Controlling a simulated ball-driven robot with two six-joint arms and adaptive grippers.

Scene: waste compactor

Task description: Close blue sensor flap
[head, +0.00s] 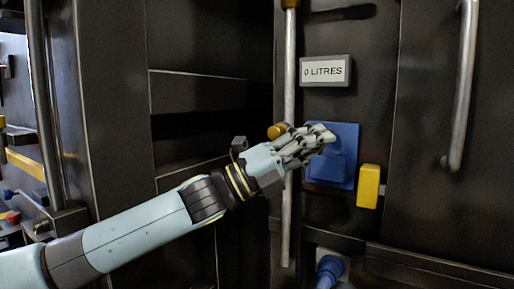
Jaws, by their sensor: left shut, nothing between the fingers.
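The blue sensor flap (345,160) is on the dark panel right of centre, below a grey sign (325,71) reading "0 LITRES". It looks like a square blue plate with a raised blue part, partly covered by my fingers. I cannot tell how far it stands open. My left gripper (322,137) reaches in from the left, shut and empty, with its fingertips over the flap's upper left part. Whether they touch it I cannot tell. My right gripper is not in view.
A yellow block (368,186) sticks out just right of the flap. A vertical metal rod (290,70) with a yellow knob (278,131) stands left of it. A long handle (463,85) is at the right. A blue plug (329,270) sits below.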

